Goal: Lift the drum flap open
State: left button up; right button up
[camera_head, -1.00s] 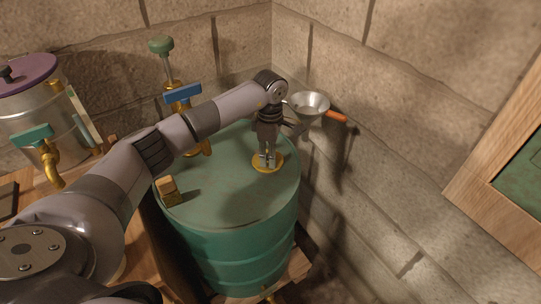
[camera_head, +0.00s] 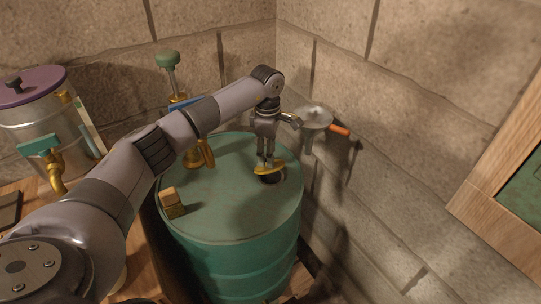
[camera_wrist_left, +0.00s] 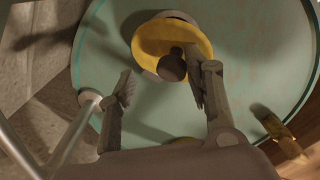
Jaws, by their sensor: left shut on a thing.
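The green drum (camera_head: 225,215) stands in the corner with its round top facing up. The yellow drum flap (camera_head: 268,168) is tilted up, with a dark opening (camera_head: 271,179) showing under its near edge. My left gripper (camera_head: 265,162) points down from above and is shut on the flap. In the left wrist view the flap (camera_wrist_left: 150,40) shows as a yellow disc with a dark round part on it. The fingers (camera_wrist_left: 160,88) show on either side there, and the exact contact is hard to see. My right gripper is not in view.
A brass valve with a blue handle (camera_head: 187,103) stands behind my arm. A metal bowl (camera_head: 316,117) with an orange handle is by the wall. A purple-lidded steel pot (camera_head: 45,120) stands left.

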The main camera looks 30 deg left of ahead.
pick_arm(q)
jog(key=shift+o, duration=0.6)
jog(key=shift+w+a+f, duration=0.1)
jog(key=shift+w+a, duration=0.1)
jog(key=shift+a, duration=0.35)
jog(key=shift+w+a+f, duration=0.1)
jog(key=shift+w+a, duration=0.05)
jog(key=shift+a, duration=0.35)
jog(key=shift+o, duration=0.2)
jog(key=shift+s, duration=0.1)
jog(key=o, duration=0.8)
jog(key=shift+f, duration=0.1)
jog(key=shift+o, duration=1.4)
jog(key=shift+w+a+f, duration=0.4)
jog(key=shift+o, duration=0.9)
jog(key=shift+d+r, duration=0.1)
jog(key=shift+r, duration=0.05)
